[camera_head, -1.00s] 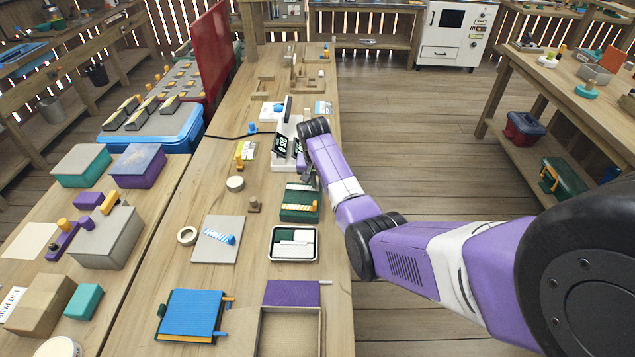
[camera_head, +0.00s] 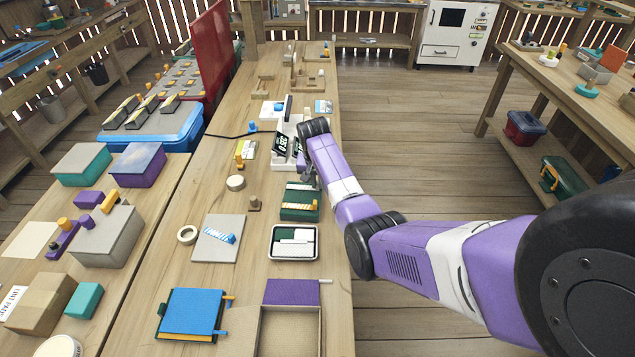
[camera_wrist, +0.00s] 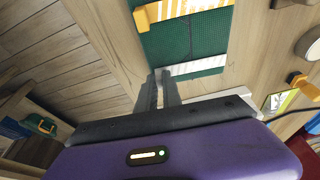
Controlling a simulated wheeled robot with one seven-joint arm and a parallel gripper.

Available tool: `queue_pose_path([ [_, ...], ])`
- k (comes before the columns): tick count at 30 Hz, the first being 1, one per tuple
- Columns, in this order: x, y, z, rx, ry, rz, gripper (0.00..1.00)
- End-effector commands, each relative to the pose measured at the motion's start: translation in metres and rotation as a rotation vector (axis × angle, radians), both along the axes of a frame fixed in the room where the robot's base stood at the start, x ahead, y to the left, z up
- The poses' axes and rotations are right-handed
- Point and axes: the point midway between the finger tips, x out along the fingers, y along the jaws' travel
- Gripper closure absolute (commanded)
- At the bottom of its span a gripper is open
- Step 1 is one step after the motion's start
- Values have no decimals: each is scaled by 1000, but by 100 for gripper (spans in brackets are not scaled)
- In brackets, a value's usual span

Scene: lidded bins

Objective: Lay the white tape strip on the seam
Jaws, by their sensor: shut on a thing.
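A green box (camera_head: 301,213) stands near the right edge of the bench. Its green top (camera_wrist: 178,42) fills the upper middle of the wrist view, with a thin dark seam line (camera_wrist: 190,38) across it. A yellow-and-white striped strip (camera_wrist: 185,9) lies along the far side of the top. My gripper (camera_wrist: 161,76) is at the near edge of the top, fingers close together, shut on the white tape strip (camera_wrist: 198,67). The strip extends right from the fingertips, across the near end of the seam. I cannot tell whether it touches the surface. In the head view my gripper (camera_head: 311,181) is partly hidden.
A shallow tray (camera_head: 293,257) with white and green pieces sits in front of the green box. A device with dark displays (camera_head: 281,146) stands just behind the gripper.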

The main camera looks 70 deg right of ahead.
Motion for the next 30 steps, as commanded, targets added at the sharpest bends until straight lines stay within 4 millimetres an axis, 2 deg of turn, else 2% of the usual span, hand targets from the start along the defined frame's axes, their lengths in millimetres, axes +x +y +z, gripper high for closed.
queue_pose_path([
  [14, 0, 0, 0, 0, 0, 0, 100],
  [15, 0, 0, 0, 0, 0, 0, 86],
  [18, 0, 0, 0, 0, 0, -1, 67],
  [30, 0, 1, 4, -2, -2, 0, 65],
])
